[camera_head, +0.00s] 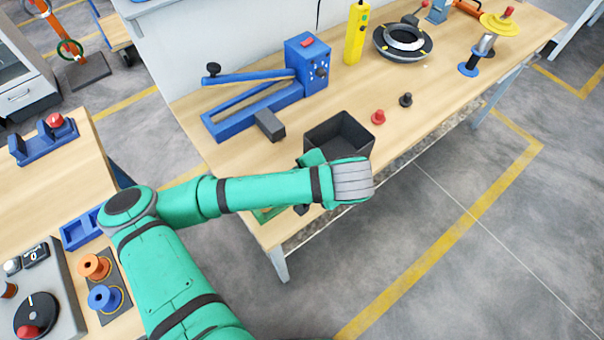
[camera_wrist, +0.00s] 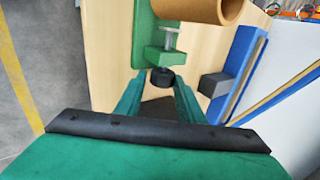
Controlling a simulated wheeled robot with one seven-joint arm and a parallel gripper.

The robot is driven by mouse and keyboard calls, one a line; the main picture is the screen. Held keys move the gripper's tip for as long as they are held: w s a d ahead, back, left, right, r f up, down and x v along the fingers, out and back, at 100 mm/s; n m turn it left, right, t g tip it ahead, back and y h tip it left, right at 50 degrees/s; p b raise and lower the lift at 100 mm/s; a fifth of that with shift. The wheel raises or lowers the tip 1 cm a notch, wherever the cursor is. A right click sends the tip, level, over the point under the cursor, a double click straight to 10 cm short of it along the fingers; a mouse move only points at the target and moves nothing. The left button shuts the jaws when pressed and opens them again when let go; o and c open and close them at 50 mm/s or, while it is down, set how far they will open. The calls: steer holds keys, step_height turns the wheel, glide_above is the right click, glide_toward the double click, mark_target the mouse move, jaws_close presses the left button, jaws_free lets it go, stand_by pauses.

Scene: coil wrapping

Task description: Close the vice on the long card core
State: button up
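In the wrist view the long card core (camera_wrist: 205,9) is a brown tube lying at the top edge, partly cut off. The green vice (camera_wrist: 144,38) is beside it, with a metal screw running down to a black knob (camera_wrist: 162,79). My gripper (camera_wrist: 158,84) is open, its two green fingers on either side of the knob with the knob near the tips; I cannot tell whether they touch it. In the head view only a bit of the green vice (camera_head: 266,214) shows under my arm, and the core is hidden.
On the same bench stand a blue winding fixture (camera_head: 250,105) with a grey block (camera_head: 269,125), a black open bin (camera_head: 357,134) close to my wrist, a red knob (camera_head: 378,117) and a black knob (camera_head: 405,99). A yellow pendant (camera_head: 355,35) is farther back.

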steer(key=shift+w+a+g+h, duration=0.3)
steer(key=shift+a+g+h, duration=0.4)
steer(key=shift+g, duration=0.4)
steer(key=shift+c, duration=0.3)
steer(key=shift+a+r+g+h, duration=0.1)
steer(key=shift+r+g+h, duration=0.2)
steer(key=shift+g, duration=0.2)
steer(key=shift+c, duration=0.5)
steer(key=shift+w, duration=0.1)
steer(key=g+h, duration=0.2)
steer(key=shift+w+r+g, duration=0.1)
steer(key=shift+w+g, duration=0.2)
steer(key=shift+g, duration=0.1)
steer(key=g, duration=0.1)
steer(key=g+h, duration=0.2)
steer(key=shift+w+a, duration=0.25)
steer(key=shift+w, duration=0.1)
